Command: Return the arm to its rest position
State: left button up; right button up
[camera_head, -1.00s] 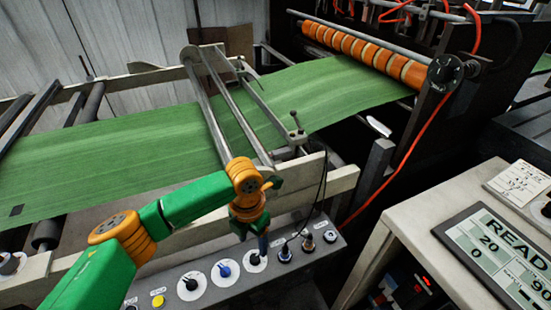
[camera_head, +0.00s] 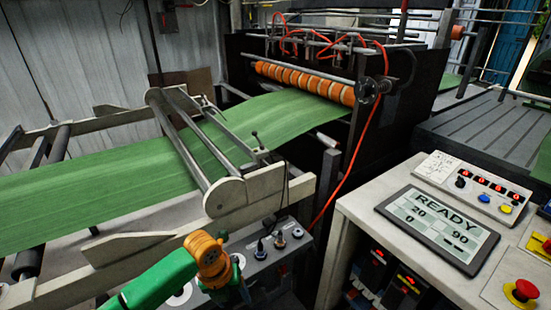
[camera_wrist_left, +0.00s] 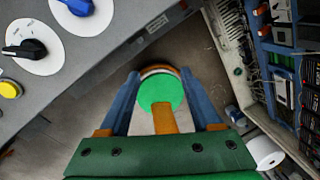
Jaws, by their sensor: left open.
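My left arm, green with orange joints, comes in at the bottom of the head view. Its gripper (camera_head: 238,293) points down at the front edge of the grey knob panel (camera_head: 292,258), partly hidden by the wrist. In the left wrist view the two blue fingers (camera_wrist_left: 159,78) are apart, with nothing held between them. My right gripper is not in view.
Green sack web (camera_head: 90,190) runs over the machine frame behind the arm to orange rollers (camera_head: 310,82). A console (camera_head: 350,208) with a screen (camera_head: 437,228) reading READY stands at right. Open floor shows below the gripper in the wrist view.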

pick_arm(q)
jog(key=s+a+f+n+t, duration=0.1)
jog(key=s+a+f+n, duration=0.1)
jog(key=s+f+n, duration=0.35)
jog(key=s+a+f+n, duration=0.1)
jog(key=s+f+n, duration=0.1)
jog(key=f+n, duration=0.7)
jog(key=s+a+f+n+t, duration=0.1)
jog(key=s+a+f+n, duration=0.15)
jog(key=f+n, duration=0.5)
jog(key=s+a+f+n+g, duration=0.1)
jog(key=s+f+n, duration=0.2)
jog(key=s, duration=0.8)
jog(key=s+a+f+n+y, duration=0.1)
jog(key=s+a+f+n, duration=0.1)
jog(key=s+f+n, duration=0.2)
jog(key=s+n, duration=0.3)
jog(key=s, duration=0.5)
jog(key=shift+s+a+f+g+y, duration=0.2)
jog(key=shift+f+g+y, duration=0.1)
jog(key=shift+g, duration=0.1)
jog(key=shift+w, duration=0.1)
